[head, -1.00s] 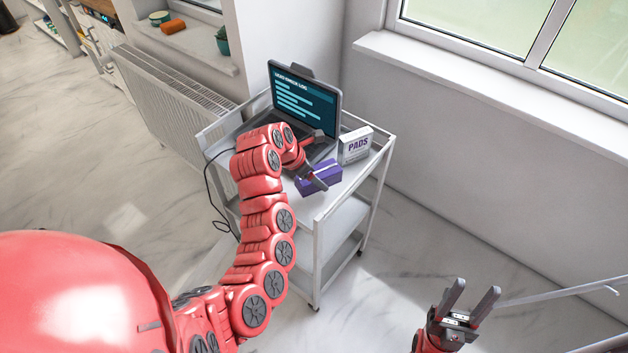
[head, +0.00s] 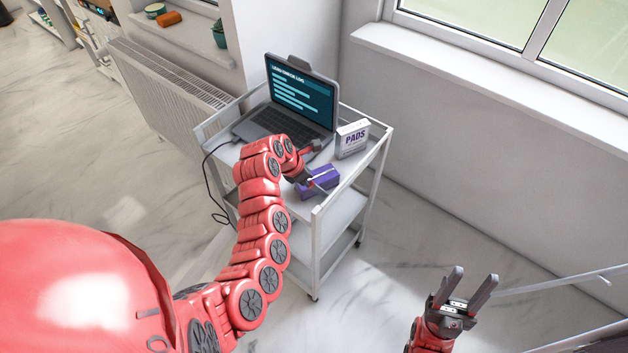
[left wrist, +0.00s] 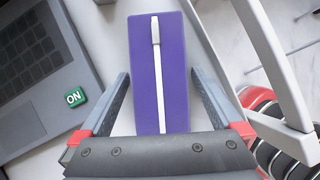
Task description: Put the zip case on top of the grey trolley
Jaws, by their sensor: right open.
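The zip case (head: 320,181) is a purple box shape with a white zip strip along its top. It rests on the top of the grey trolley (head: 333,206), close to the near right edge. My left gripper (head: 318,166) is just behind the case's left end. In the left wrist view, the case (left wrist: 159,60) lies between the fingers (left wrist: 160,78), with a narrow gap showing at each side. The left gripper looks open. My right gripper (head: 468,285) is open and empty, away from the trolley, over the floor at the lower right.
An open laptop (head: 300,95) stands at the back of the trolley top. A white PADS box (head: 352,139) stands beside it, behind the case. A raised rail (head: 376,160) edges the trolley top. A radiator (head: 170,85) and window wall lie behind.

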